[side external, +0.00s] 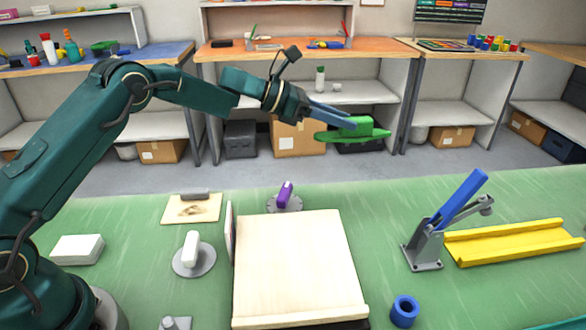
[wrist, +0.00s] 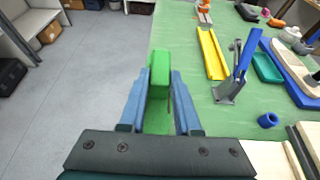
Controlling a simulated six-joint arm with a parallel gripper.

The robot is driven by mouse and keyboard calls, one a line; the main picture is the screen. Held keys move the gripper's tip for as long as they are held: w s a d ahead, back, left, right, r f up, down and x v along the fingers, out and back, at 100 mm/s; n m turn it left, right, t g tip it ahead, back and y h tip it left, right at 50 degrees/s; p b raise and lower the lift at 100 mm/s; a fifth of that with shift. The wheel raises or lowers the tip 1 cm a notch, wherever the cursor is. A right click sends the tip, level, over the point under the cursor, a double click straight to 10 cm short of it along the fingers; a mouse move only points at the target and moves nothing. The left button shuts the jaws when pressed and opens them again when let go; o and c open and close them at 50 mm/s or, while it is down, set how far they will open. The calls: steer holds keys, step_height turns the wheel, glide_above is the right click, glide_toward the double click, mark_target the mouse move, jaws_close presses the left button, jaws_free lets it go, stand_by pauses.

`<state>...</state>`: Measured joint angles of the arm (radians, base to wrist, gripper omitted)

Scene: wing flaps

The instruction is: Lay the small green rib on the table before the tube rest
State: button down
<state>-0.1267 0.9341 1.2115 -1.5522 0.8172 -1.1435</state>
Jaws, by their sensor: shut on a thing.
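The small green rib (side external: 362,131), a flat green piece with a block on top, is held in the air beyond the far edge of the green table. My gripper (side external: 345,119) is shut on its block with two blue fingers. In the wrist view the green rib (wrist: 159,72) sits between the fingers of my gripper (wrist: 158,84); its lower part is partly hidden. A yellow trough (side external: 515,241), which looks like the tube rest, lies on the table (side external: 400,200) at the right. It also shows in the wrist view (wrist: 212,54).
A grey clamp with a blue lever (side external: 440,225) stands at the trough's left end. A blue ring (side external: 404,311) is nearer the front. A pale board (side external: 295,262) fills the middle. A dark green tray (wrist: 267,68) lies beyond the clamp. The table behind the trough looks clear.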

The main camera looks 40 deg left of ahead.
mark_target(342, 135)
steer(key=f, duration=0.1)
steer(key=d+f, duration=0.1)
steer(key=f, duration=0.1)
steer(key=shift+f, duration=0.25)
steer(key=d+f, duration=0.2)
steer(key=d, duration=0.1)
steer(key=w+d+f, duration=0.1)
steer(key=d+f, duration=0.1)
steer(key=d, duration=0.2)
steer(key=w+d+f, duration=0.1)
steer(key=d+f, duration=0.1)
steer(key=d, duration=0.1)
steer(key=shift+d+f, duration=0.2)
steer(key=shift+f, duration=2.1)
steer(key=shift+f, duration=0.2)
steer(key=c, duration=0.6)
jaws_free()
